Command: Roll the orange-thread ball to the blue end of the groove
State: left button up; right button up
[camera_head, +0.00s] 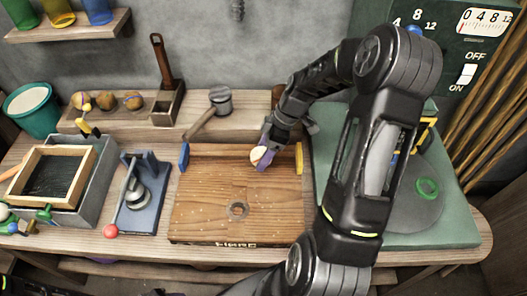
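A wooden board (205,210) lies in the middle of the bench, with a groove along its far edge. A blue end block (184,157) stands at the groove's left end and a yellow end block (299,158) at its right end. A pale ball with an orange tint (257,153) sits at the groove, nearer the yellow end. My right gripper (265,157) is down at the ball's right side, its purple-tinted finger beside or touching it. I cannot tell its opening. My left gripper is not in view.
Several thread-wound balls (107,101) sit on the raised shelf at the back left. A mallet (208,115) leans behind the board. A blue clamp stand (145,195) and a red ball (110,231) are to the left. A green ring (427,188) lies on the right.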

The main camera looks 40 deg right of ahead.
jog(key=shift+o, duration=1)
jog(key=v, duration=0.7)
jog(key=shift+r+b, duration=0.35)
jog(key=shift+b, duration=0.1)
jog(key=shift+d, duration=0.1)
